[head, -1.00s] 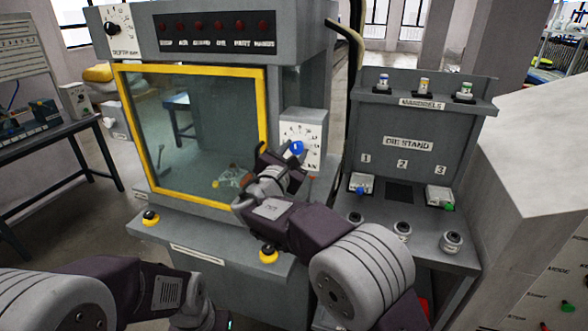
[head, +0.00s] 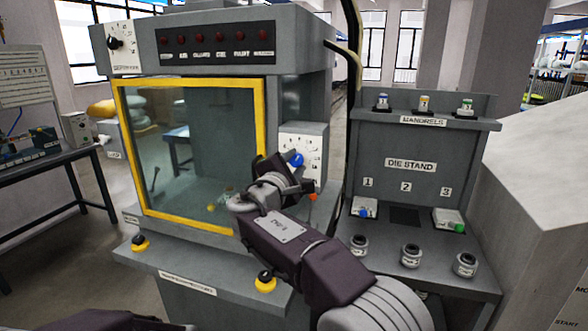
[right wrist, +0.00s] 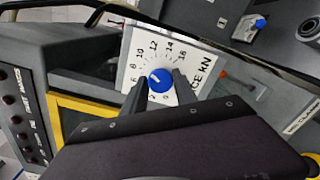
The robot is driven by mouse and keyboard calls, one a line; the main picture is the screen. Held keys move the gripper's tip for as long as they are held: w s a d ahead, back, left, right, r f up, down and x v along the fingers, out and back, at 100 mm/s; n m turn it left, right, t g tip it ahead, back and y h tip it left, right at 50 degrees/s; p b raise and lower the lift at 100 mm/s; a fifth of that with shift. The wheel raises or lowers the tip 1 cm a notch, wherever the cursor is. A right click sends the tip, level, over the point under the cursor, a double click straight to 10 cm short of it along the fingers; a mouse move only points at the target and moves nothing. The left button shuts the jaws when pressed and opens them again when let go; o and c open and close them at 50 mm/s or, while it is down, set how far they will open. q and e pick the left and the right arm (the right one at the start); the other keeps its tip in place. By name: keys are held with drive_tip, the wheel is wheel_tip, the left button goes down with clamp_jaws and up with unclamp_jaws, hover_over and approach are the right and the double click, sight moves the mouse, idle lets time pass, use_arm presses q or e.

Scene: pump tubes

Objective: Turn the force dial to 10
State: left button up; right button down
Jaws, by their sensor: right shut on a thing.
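The force dial is a blue knob (head: 296,160) on a white panel (head: 313,143) at the right of the yellow-framed window. In the right wrist view the blue knob (right wrist: 160,80) sits in a printed scale that reads from 6 up to 16, with the letters "CE KN" beside it. A small pale mark on the knob appears to point up and left, toward the 8 to 10 side; the exact reading is too small to tell. My right gripper (right wrist: 161,90) has its dark fingers on both sides of the knob, shut on it. My left gripper is out of view.
A second dial (head: 115,42) is at the machine's top left. The die stand (head: 398,138) with several small parts stands at the right.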

idle(0.4)
drive_tip(key=c, duration=1)
unclamp_jaws()
drive_tip(key=shift+s, duration=0.1)
drive_tip(key=shift+s+a, duration=0.1)
drive_tip(key=shift+s, duration=0.15)
drive_tip(key=b+v, duration=0.1)
drive_tip(key=v, duration=0.7)
drive_tip(key=shift+s+b, duration=0.25)
drive_tip(key=shift+b, duration=0.15)
